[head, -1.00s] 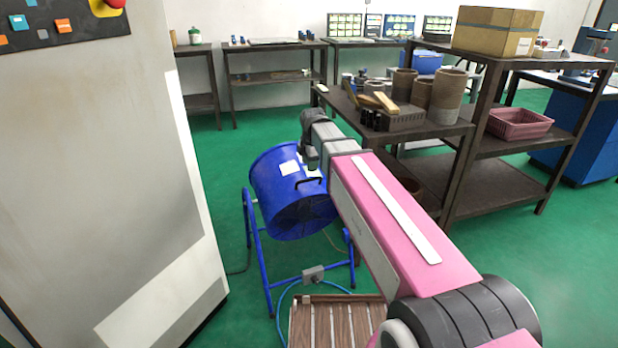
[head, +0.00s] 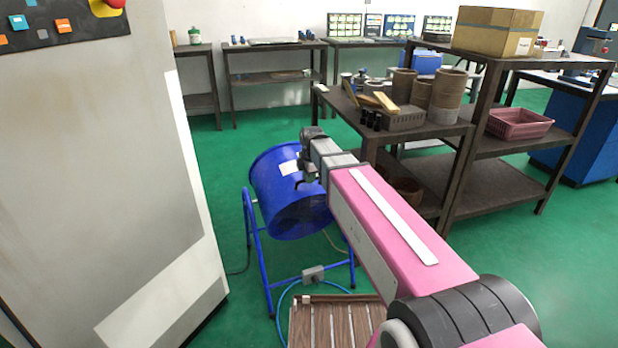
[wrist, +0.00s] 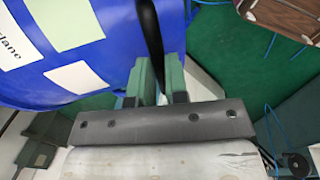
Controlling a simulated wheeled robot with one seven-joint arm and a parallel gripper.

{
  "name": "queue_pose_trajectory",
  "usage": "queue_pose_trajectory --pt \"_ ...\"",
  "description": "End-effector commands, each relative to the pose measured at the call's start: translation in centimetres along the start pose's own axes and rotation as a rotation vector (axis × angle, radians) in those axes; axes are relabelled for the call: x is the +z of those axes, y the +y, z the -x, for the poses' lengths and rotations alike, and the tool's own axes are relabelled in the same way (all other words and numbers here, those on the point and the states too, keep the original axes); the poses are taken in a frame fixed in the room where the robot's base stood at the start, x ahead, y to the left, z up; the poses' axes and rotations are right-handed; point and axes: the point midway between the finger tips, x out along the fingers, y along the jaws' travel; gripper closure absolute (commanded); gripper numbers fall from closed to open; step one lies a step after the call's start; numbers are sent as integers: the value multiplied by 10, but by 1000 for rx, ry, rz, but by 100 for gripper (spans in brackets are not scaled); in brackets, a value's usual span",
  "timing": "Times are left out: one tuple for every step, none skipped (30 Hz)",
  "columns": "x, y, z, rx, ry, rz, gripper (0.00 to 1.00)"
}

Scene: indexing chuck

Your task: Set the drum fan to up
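The drum fan (head: 268,182) is a blue drum with pale labels, hung in a blue tube stand (head: 259,262). In the head view the drum is tilted, its open face turned down and to the right. In the wrist view the blue drum side (wrist: 95,50) fills the upper left, and its black handle (wrist: 150,30) runs down between my two green fingers. My gripper (head: 308,172) is at the upper right of the drum; in the wrist view its fingers (wrist: 158,75) sit close on both sides of the handle.
A grey cabinet (head: 110,190) stands close on the left. A dark shelf rack (head: 440,125) with pipes and boxes stands right of the fan. A blue cable runs on the green floor.

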Motion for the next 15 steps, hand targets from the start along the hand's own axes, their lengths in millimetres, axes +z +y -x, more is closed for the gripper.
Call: queue_pose_trajectory --pt "0 0 0 0 0 0 100" --pt "0 0 0 0 0 0 100" --pt "0 0 0 0 0 0 100" --pt "0 0 0 0 0 0 100" --pt "0 0 0 0 0 0 100" --pt "0 0 0 0 0 0 100" --pt "0 1 1 0 0 0 100" --pt "0 2 1 0 0 0 100" --pt "0 4 2 1 0 0 100" --pt "0 5 3 1 0 0 100" --pt "0 7 4 1 0 0 100" --pt "0 10 6 2 0 0 100" --pt "0 13 7 2 0 0 100" --pt "0 16 8 2 0 0 100" --pt "0 20 11 2 0 1 100"
